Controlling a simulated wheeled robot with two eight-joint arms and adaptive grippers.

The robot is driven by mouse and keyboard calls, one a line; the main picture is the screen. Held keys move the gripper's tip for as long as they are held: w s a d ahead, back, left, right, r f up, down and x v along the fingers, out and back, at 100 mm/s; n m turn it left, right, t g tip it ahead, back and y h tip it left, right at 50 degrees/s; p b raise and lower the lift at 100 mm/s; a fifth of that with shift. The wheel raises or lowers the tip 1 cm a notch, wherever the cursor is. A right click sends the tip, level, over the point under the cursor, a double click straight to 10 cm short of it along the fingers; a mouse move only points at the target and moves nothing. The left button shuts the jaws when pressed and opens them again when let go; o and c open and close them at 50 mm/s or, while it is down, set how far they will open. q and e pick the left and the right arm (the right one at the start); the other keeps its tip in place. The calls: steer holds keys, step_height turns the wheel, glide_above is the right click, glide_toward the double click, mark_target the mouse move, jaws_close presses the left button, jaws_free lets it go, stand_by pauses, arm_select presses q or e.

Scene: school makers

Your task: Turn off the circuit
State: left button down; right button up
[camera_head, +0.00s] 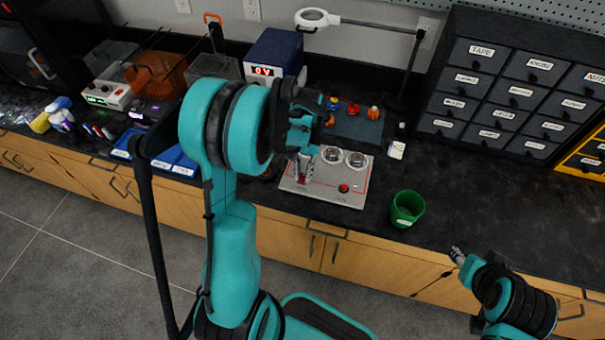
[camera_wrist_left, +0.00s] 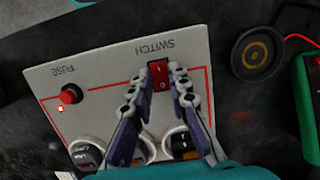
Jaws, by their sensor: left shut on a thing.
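The circuit panel (camera_head: 340,198) is a pale board with a red line on the dark bench, and it fills much of the left wrist view (camera_wrist_left: 100,57). Its red rocker switch (camera_wrist_left: 160,74) sits beside the upside-down word SWITCH. My left gripper (camera_wrist_left: 160,88) has its fingertips on either side of the switch, shut on it. In the head view the left gripper (camera_head: 304,170) is over the panel's left part. A red fuse knob (camera_wrist_left: 71,94) and a small lit red lamp (camera_wrist_left: 60,108) are on the panel. My right gripper (camera_head: 458,256) is off the bench's front edge, too small to read.
A black drawer cabinet (camera_head: 520,85) is at the back right. The bench right of the cup is clear.

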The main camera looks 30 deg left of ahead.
arm_select(q)
steer(key=shift+w+g, duration=0.1)
steer(key=shift+g, duration=0.4)
steer(key=c, duration=1.4)
jaws_free()
steer(key=shift+c, duration=0.2)
steer(key=v, duration=1.2)
steer(key=shift+a, duration=0.2)
steer(key=s+d+r+m+t, duration=0.2)
steer(key=s+d+t, duration=0.8)
steer(key=s, duration=0.3)
steer(key=shift+s+d+r+m, duration=0.3)
steer(key=shift+s+d+m, duration=0.1)
steer(key=shift+d, duration=0.25)
